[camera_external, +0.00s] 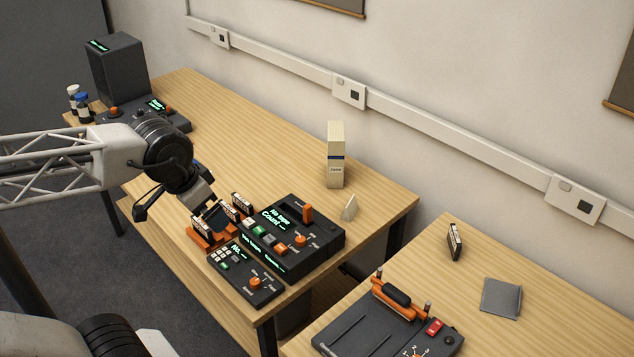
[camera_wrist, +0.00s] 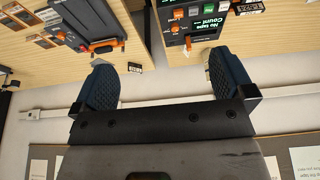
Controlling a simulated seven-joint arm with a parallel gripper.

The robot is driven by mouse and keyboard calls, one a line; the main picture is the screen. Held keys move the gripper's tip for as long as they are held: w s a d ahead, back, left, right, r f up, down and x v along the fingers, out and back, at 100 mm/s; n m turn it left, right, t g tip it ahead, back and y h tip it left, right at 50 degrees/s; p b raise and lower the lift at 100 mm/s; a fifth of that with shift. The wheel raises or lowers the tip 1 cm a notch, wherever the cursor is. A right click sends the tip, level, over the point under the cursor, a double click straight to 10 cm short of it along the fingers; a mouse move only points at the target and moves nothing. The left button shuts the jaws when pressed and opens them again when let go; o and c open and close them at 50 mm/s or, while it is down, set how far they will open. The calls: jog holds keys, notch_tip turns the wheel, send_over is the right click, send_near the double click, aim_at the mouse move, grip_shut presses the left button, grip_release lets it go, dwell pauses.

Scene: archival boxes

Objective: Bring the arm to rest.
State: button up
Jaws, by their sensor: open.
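My gripper (camera_external: 214,214) reaches in from the left over the near edge of the left table (camera_external: 215,115). In the outside view its fingertips are at or just above an orange rack (camera_external: 200,239) holding small dark cassettes; whether they touch it I cannot tell. In the wrist view the two dark blue padded fingers (camera_wrist: 162,82) stand wide apart with nothing between them. The wrist view looks across toward the wall, with the tables at the top of the picture.
A black console (camera_external: 292,240) with a lit display stands right of my gripper, with a keypad unit (camera_external: 246,273) in front. A cream box (camera_external: 335,155) stands farther back. The right table (camera_external: 385,265) holds a black press-like device (camera_external: 385,328). The left table's middle is clear.

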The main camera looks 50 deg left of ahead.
jog(key=shift+w+d+f+g, duration=0.1)
jog(key=shift+f+g, duration=0.25)
jog(key=shift+f, duration=0.65)
jog(key=shift+w+f+g, duration=0.1)
jog(key=shift+f+g, duration=0.25)
jog(key=shift+f, duration=0.6)
